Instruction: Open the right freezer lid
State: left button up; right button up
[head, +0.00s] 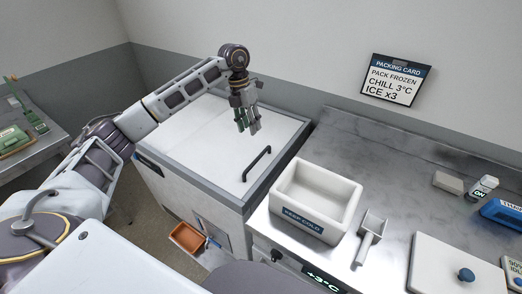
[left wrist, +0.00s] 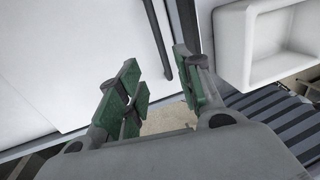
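The freezer (head: 195,185) is a grey-white chest left of the steel counter. Its white lid (head: 215,125) lies flat and closed, with a dark bar handle (head: 257,163) near its right side. The handle also shows in the left wrist view (left wrist: 159,42), beyond the fingers. My left gripper (head: 247,122) is above the lid, behind the handle in the head view, pointing down and touching nothing that I can see. In the left wrist view its green-padded fingers (left wrist: 162,88) are apart with nothing between them. My right gripper is not in view.
A white KEEP COLD box (head: 317,198) stands on the counter right of the freezer, with a metal scoop (head: 371,236) beside it. A white panel with a blue knob (head: 465,274) lies farther right. A packing card (head: 396,80) hangs on the wall. An orange bin (head: 187,237) sits low in front.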

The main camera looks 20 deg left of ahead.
pick_arm(q)
jog(key=shift+w, duration=0.5)
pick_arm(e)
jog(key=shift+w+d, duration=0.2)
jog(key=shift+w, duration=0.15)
pick_arm(q)
jog(key=shift+s, duration=0.1)
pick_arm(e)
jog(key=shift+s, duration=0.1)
pick_arm(q)
jog(key=p, duration=0.2)
send_near(258, 157)
jog(key=f, duration=0.4)
jog(key=d+f, duration=0.1)
jog(key=f, duration=0.1)
jog(key=shift+f, duration=0.2)
jog(key=shift+d+f, duration=0.25)
jog(key=shift+f, duration=0.7)
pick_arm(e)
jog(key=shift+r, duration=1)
pick_arm(q)
grip_shut()
